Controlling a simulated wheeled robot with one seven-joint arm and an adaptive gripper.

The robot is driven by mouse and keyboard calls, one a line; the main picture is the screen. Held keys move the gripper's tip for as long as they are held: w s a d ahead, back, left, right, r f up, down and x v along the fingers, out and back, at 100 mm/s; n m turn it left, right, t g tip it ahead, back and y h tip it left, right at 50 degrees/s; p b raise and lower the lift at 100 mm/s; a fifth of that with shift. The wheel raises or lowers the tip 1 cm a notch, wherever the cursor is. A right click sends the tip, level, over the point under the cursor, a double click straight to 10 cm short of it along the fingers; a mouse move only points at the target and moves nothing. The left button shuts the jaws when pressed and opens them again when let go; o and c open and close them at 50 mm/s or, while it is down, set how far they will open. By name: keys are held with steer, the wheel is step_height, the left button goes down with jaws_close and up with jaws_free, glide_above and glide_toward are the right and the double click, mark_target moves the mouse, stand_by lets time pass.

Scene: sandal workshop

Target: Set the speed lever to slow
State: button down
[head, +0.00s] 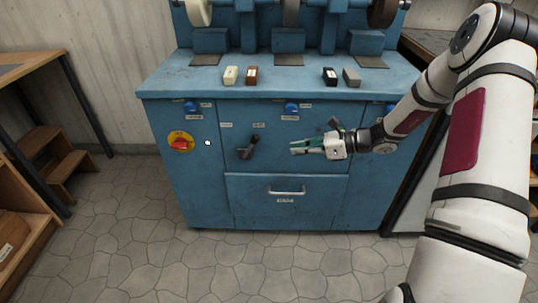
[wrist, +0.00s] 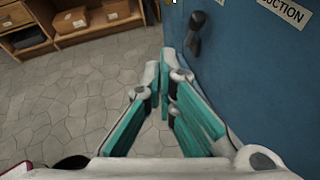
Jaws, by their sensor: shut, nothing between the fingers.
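A dark lever (head: 249,148) sits on the front of the blue machine cabinet, tilted with its upper end to the right. It also shows in the wrist view (wrist: 195,35), beside a partly cut-off label (wrist: 283,10) ending in "UCTION". Another small dark part (head: 335,123) shows just above my gripper, partly hidden; I cannot tell if it is a lever. The labels are too small in the head view to tell which control sets speed. My gripper (head: 293,147) is shut and empty, right of the dark lever and apart from it, its fingers pointing left. Its fingertips (wrist: 166,62) also show in the wrist view.
A red knob on a yellow disc (head: 180,142) is left of the lever. Blue knobs (head: 291,108) line the cabinet top edge. A drawer with a handle (head: 287,191) is below. Small blocks (head: 231,75) lie on the worktop. Wooden shelves (head: 18,235) stand left; the floor between is clear.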

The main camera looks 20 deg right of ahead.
steer(key=d+f+m, duration=0.1)
steer(key=w+d+f+m+t, duration=0.1)
steer(key=f, duration=0.1)
steer(key=d+f+b, duration=0.1)
steer(key=shift+w+f+m+t, duration=0.25)
steer(key=shift+f+m+t, duration=0.05)
steer(key=shift+m+t, duration=0.1)
steer(key=b, duration=0.4)
glide_toward(250, 147)
steer(key=shift+x, duration=1.65)
steer(key=shift+f, duration=0.1)
